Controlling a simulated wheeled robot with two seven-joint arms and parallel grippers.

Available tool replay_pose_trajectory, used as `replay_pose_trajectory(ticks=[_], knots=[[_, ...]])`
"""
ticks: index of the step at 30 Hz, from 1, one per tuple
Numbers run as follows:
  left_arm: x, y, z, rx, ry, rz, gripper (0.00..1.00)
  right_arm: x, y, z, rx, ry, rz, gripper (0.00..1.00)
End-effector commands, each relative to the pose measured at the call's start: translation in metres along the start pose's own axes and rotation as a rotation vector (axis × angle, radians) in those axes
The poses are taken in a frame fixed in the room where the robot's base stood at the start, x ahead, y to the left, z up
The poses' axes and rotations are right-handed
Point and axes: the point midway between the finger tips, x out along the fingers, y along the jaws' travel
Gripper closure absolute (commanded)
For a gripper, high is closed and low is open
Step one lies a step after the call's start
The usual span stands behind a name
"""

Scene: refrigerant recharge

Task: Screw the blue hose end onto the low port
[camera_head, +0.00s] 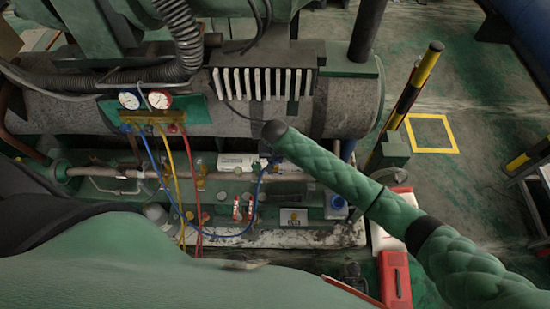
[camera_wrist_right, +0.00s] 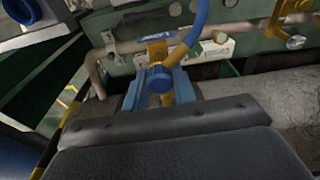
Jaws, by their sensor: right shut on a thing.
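The blue hose (camera_head: 163,190) hangs from the gauge manifold (camera_head: 152,116), loops low and rises to the pipe, near the end of my right arm. In the right wrist view, my right gripper (camera_wrist_right: 160,88) is shut on the blue hose end (camera_wrist_right: 160,78), a round blue knob on a brass-yellow fitting. The hose (camera_wrist_right: 198,22) curves up from it. The hose end is in front of the brown pipe (camera_wrist_right: 125,47); the low port is not clearly told apart there, and I cannot tell whether the threads engage. My left gripper is out of view.
The yellow hose (camera_head: 172,170) and red hose (camera_head: 190,170) hang beside the blue one. A ribbed black hose (camera_head: 185,35) and a grey tank (camera_head: 345,105) are behind. A red case (camera_head: 394,278) is at lower right. Open floor lies beyond the striped post (camera_head: 415,85).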

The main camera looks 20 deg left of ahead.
Motion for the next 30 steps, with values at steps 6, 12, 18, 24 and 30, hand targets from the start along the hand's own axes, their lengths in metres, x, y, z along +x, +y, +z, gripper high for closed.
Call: replay_pose_trajectory(ticks=[6, 12, 18, 24, 30], knots=[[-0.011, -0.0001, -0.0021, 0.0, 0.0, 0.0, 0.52, -0.0011, 0.0005, 0.0003, 0.075, -0.002, 0.01, 0.95], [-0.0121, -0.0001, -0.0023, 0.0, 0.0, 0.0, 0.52, 0.0024, -0.0004, 0.0015, 0.248, -0.003, 0.03, 0.95], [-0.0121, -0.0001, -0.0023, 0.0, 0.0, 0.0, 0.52, 0.0016, 0.0006, 0.0001, 0.297, 0.0, 0.037, 0.95], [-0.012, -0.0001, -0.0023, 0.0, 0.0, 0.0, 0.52, 0.002, 0.0001, 0.0007, 0.306, -0.001, 0.038, 0.95], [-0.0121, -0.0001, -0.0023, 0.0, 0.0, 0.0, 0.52, 0.0025, -0.0006, 0.0013, 0.479, -0.003, 0.059, 0.71]])
